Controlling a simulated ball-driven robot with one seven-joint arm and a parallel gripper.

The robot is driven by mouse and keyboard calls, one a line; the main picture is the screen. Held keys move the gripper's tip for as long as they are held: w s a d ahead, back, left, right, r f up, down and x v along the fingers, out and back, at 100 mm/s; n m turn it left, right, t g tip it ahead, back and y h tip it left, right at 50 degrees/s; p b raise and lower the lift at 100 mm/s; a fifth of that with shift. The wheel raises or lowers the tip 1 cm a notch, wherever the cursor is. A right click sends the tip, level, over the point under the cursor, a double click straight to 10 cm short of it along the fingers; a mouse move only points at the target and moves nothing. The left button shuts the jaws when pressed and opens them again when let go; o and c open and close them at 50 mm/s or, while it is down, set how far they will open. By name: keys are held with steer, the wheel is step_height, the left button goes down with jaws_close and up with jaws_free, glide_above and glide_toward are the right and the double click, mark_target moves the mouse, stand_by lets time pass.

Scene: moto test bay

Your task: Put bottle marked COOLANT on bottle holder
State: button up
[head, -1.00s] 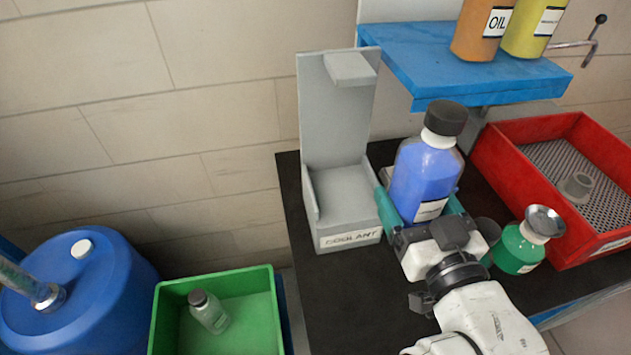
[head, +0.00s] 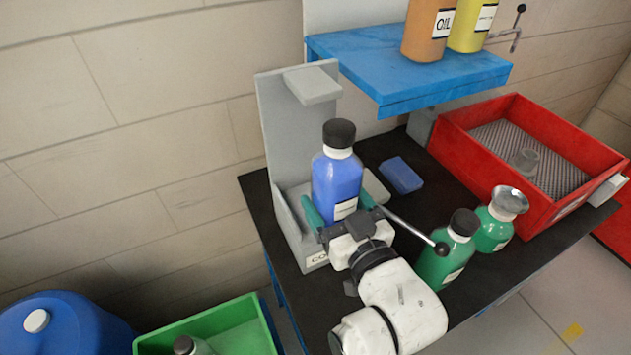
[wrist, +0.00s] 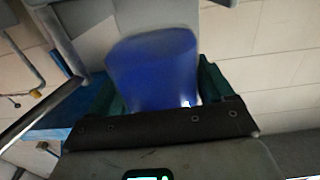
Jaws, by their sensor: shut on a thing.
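The blue bottle (head: 337,180) has a black cap and a white label too small to read. My gripper (head: 340,212) is shut on it, one green finger on each side, and holds it upright. The grey bottle holder (head: 272,135) has a tall back plate, a top block and a base with a partly hidden label. The bottle is in front of the back plate and over the base in the head view; whether it touches the base is hidden. In the wrist view the blue bottle (wrist: 152,65) fills the space between the fingers.
A green bottle (head: 447,250) and a green bottle with a funnel (head: 497,222) stand right of my arm. A red tray (head: 560,190) is at the right. A blue block (head: 400,175) lies on the black table (head: 385,150). A blue shelf (head: 400,70) overhangs behind.

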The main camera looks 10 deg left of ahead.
steer(key=x, duration=0.7)
steer(key=shift+w+r+p, duration=0.1)
steer(key=shift+r+p, duration=0.1)
steer(key=shift+p, duration=0.2)
steer(key=shift+w+f, duration=0.1)
steer(key=shift+f+p, duration=0.35)
steer(key=shift+f, duration=1.45)
steer(key=o, duration=1.3)
steer(key=shift+f, duration=0.15)
steer(key=shift+c, duration=0.2)
steer(key=shift+r, duration=0.25)
steer(key=b+v, duration=0.1)
steer(key=v, duration=1.1)
steer(key=shift+f+b, duration=0.15)
steer(key=shift+b, duration=0.25)
